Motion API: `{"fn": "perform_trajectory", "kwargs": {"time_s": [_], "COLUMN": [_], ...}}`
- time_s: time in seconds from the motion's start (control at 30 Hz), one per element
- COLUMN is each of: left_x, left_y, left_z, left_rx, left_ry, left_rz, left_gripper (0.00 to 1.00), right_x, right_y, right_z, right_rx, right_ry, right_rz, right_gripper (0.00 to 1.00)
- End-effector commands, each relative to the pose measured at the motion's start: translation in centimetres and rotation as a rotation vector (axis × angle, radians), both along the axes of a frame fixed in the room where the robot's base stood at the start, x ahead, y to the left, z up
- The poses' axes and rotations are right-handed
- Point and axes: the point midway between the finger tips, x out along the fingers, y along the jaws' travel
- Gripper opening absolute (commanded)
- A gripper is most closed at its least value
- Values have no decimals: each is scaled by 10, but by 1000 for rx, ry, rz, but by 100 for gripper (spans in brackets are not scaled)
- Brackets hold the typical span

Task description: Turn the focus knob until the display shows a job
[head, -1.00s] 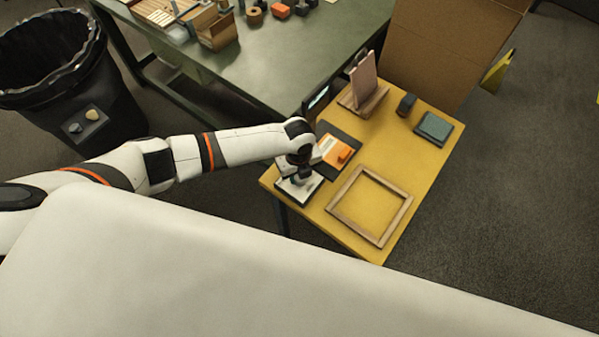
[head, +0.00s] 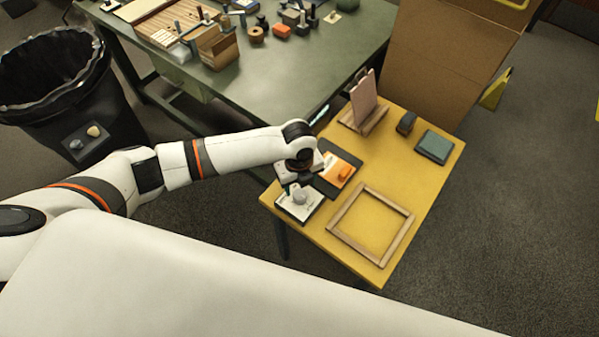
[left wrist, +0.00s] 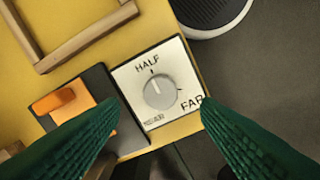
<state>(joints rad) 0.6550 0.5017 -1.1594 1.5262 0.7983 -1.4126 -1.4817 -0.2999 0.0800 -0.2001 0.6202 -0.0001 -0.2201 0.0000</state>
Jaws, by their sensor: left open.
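The focus knob (left wrist: 159,92) is a round grey dial on a white plate (left wrist: 131,88) marked HALF, FAR and a blurred third word. Its pointer is too faint to read surely. In the head view the knob (head: 299,196) and plate (head: 311,209) sit at the yellow table's near left corner. My left gripper (head: 291,182) is open, just behind the knob in that view. In the left wrist view its green fingers (left wrist: 160,112) are spread wide, apart from the knob. A display (head: 318,115) shows partly behind my arm; its content is unreadable. My right gripper is out of view.
A dark panel with an orange block (head: 344,172) lies beside the plate. A wooden frame (head: 340,210), an easel-like stand (head: 364,100), a small dark object (head: 406,122) and a teal pad (head: 434,146) share the yellow table (head: 400,165). A green table (head: 300,70) stands behind.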

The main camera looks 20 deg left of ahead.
Motion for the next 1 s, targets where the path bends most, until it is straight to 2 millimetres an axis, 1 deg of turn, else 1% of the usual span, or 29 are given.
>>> {"fn": "perform_trajectory", "kwargs": {"time_s": [0.1,0.2,0.3,0.4,0.57,1.0], "left_x": [1,0,0,0,-1,-1], "left_y": [0,1,1,1,1,0], "left_z": [25,42,55,62,66,65], "left_rx": [-1,0,-1,1,1,-1], "left_ry": [-5,-4,-1,-1,-1,0], "left_rz": [-2,0,-1,0,0,1], "left_gripper": [57,57,57,57,57,57], "right_x": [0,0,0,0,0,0], "right_y": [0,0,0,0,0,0], "right_z": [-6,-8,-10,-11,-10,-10], "right_rx": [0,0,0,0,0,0], "right_ry": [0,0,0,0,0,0], "right_rz": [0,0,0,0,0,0], "right_gripper": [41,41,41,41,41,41]}}
